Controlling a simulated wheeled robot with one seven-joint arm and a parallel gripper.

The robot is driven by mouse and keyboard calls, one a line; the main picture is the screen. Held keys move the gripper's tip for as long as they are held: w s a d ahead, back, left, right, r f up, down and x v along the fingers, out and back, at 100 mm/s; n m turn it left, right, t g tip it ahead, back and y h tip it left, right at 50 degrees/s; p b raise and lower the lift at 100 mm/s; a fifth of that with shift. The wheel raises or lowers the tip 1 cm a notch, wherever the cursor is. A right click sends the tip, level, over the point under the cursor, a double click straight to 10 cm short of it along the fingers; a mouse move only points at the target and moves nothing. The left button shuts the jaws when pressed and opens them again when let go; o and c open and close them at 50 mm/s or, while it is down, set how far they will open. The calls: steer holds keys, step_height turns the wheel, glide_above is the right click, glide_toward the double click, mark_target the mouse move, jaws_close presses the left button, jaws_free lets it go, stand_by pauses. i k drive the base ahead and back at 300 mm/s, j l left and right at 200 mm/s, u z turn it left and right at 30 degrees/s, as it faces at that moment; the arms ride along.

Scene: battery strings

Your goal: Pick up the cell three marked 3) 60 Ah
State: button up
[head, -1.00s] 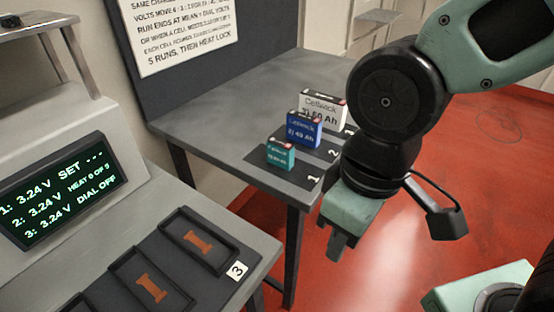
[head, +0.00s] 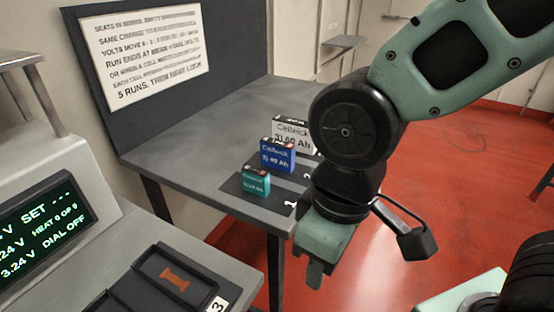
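The white cell three, marked 3) 60 Ah (head: 292,135), stands upright at the back of a row on the grey table. Its right edge is close to my arm in the picture. The blue cell, marked 40 Ah (head: 277,156), stands in front of it, and the small teal cell (head: 255,184) stands nearest. My gripper (head: 314,276) points down in front of the table's right side, apart from all the cells. Its fingers overlap in this view, so the gap between them does not show. I see nothing held in it.
The cells stand on a dark numbered mat (head: 240,191) on the grey table (head: 185,150). A nearer bench has a lit display (head: 38,226) and dark seats (head: 172,277). A printed board (head: 147,50) stands behind. Red floor (head: 440,190) is open to the right.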

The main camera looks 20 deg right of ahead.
mark_target(295, 130)
steer(key=i+l+u, duration=0.15)
steer(key=l+u, duration=0.15)
steer(key=i+l+u, duration=0.1)
steer(key=l+u, duration=0.15)
steer(key=l, duration=0.2)
steer(key=i+l+u, duration=0.1)
steer(key=l+u, duration=0.2)
steer(key=l, duration=0.15)
